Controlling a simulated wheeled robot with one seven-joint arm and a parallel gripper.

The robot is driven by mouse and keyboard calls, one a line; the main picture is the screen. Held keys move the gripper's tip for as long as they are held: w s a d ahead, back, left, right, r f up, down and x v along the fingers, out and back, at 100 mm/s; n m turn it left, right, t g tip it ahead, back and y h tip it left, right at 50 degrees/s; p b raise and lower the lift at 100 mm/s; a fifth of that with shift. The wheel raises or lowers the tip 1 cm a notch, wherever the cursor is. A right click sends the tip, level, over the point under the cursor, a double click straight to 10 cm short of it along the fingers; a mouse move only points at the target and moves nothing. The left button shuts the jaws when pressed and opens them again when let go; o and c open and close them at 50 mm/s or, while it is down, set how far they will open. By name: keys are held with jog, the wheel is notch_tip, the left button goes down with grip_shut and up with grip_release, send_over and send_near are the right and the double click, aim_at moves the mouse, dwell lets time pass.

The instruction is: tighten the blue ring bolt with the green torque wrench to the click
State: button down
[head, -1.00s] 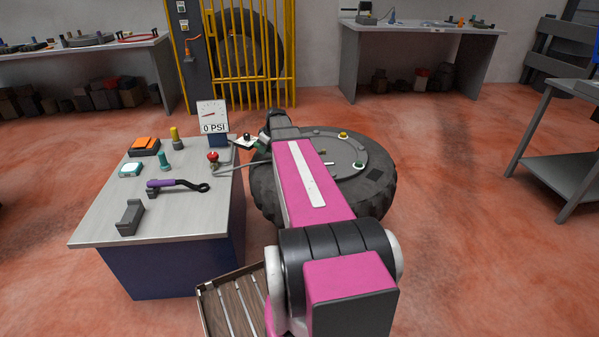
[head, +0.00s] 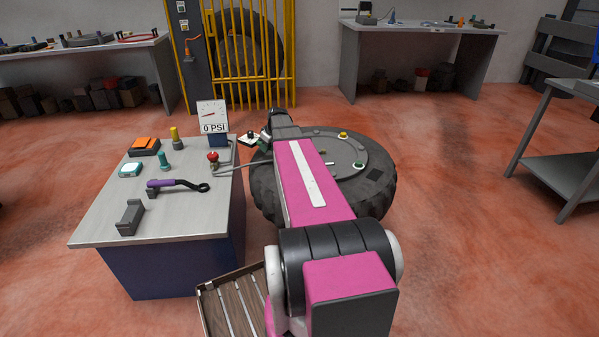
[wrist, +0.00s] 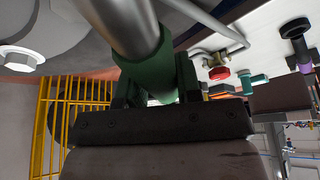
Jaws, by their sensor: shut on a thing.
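My gripper (wrist: 155,108) is shut on the green handle of the torque wrench (wrist: 148,66). A bare metal shaft runs from the handle up out of the wrist view. In the head view a bit of the green handle (head: 264,143) shows at the far end of my arm, beside the tyre. The wheel (head: 376,190) lies flat, with a yellow-marked bolt (head: 343,135) and a green-marked bolt (head: 359,165) on its disc. I cannot make out the blue ring bolt; my arm hides part of the wheel. The wrench's working end is out of view.
The bench (head: 100,220) at left holds a purple-handled wrench (head: 178,184), a grey cradle (head: 131,217), an orange-topped box (head: 144,146), a red-knobbed valve (head: 212,157) and a gauge reading 0 PSI (head: 212,117). A slatted crate (head: 230,300) stands below. Floor at right is clear.

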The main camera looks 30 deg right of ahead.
jog(key=shift+w+d+m+h, duration=0.3)
jog(key=shift+d+m, duration=0.3)
jog(key=shift+d, duration=0.25)
jog(key=shift+w+d+m+h, duration=0.2)
jog(key=shift+w+d+m, duration=0.15)
jog(key=shift+d+m, duration=0.4)
dwell(1.6)
jog(key=shift+w+d+m+t+h, duration=0.2)
jog(key=shift+d+m, duration=0.35)
jog(key=shift+d, duration=0.4)
jog(key=shift+w+d+m+t+h, duration=0.1)
jog(key=shift+d+m+h, duration=0.3)
jog(key=shift+d, duration=0.55)
dwell(0.8)
jog(key=shift+s+a+n+y, duration=0.15)
jog(key=shift+a+n+y, duration=0.2)
jog(key=shift+a, duration=0.5)
dwell(0.6)
jog(key=c, duration=1.5)
grip_release()
grip_shut()
